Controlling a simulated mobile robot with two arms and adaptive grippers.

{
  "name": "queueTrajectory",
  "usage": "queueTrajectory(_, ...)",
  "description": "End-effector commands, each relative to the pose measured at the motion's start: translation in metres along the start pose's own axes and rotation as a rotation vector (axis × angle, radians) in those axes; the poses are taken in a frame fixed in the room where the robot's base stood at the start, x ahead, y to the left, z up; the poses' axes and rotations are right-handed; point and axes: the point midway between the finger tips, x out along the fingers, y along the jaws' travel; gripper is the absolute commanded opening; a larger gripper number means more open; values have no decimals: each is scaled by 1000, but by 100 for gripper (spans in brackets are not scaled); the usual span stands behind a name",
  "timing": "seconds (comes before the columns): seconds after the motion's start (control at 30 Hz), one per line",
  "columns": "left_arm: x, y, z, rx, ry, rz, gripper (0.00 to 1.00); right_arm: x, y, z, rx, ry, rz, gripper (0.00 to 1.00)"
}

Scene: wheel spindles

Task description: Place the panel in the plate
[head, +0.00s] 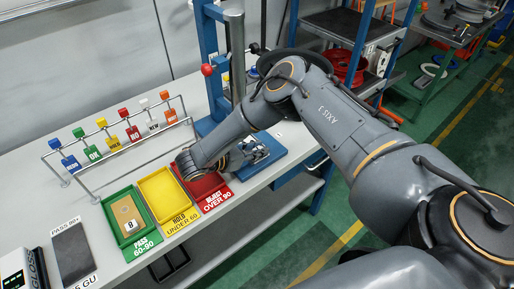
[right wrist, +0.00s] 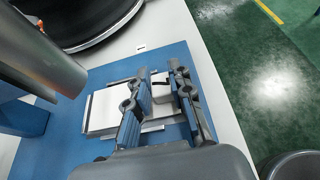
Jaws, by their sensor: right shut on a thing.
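My right gripper (right wrist: 163,82) is shut on a pale grey-white panel (right wrist: 104,108) in the right wrist view, with one dark finger on each side of its narrower raised part. The panel lies over a blue base plate (right wrist: 72,130), within a grey metal frame; whether it is fully seated or slightly above cannot be told. In the head view my right gripper (head: 246,153) reaches down at the blue plate (head: 270,162), and my wrist hides much of the spot. My left gripper is not in view.
Green (head: 112,218), yellow (head: 161,211) and red (head: 216,188) trays stand left of the plate; the green one holds a tan panel marked B (head: 126,214). A blue press frame (head: 209,60) rises behind. A rail with coloured tags (head: 111,141) stands at the back left.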

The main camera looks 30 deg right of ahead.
Motion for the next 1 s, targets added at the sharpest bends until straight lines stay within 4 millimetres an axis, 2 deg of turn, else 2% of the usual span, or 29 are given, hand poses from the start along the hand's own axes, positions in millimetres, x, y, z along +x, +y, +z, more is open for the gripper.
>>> queueTrajectory(0.03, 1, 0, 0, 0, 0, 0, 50, 1, 0, -2, 0, 0, -1, 0)
queueTrajectory(0.07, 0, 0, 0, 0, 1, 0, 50, 1, 0, -1, 0, 0, 0, 27)
queueTrajectory(0.13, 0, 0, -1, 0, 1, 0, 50, 0, 0, -1, 0, 0, 0, 42)
queueTrajectory(0.17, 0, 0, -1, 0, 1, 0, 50, 0, 0, -1, 0, 0, 0, 44)
queueTrajectory(0.47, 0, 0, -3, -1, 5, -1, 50, 0, 0, 0, 0, 0, 0, 44)
queueTrajectory(0.57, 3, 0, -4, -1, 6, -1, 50, -6, 0, -1, -1, 1, 0, 44)
queueTrajectory(0.67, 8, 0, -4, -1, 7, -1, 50, -21, 0, -2, -1, 3, 1, 44)
queueTrajectory(0.8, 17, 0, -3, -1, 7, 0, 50, -51, 1, -3, 0, 4, 2, 44)
queueTrajectory(1.0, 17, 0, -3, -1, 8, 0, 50, -94, 2, 1, 1, -2, 5, 44)
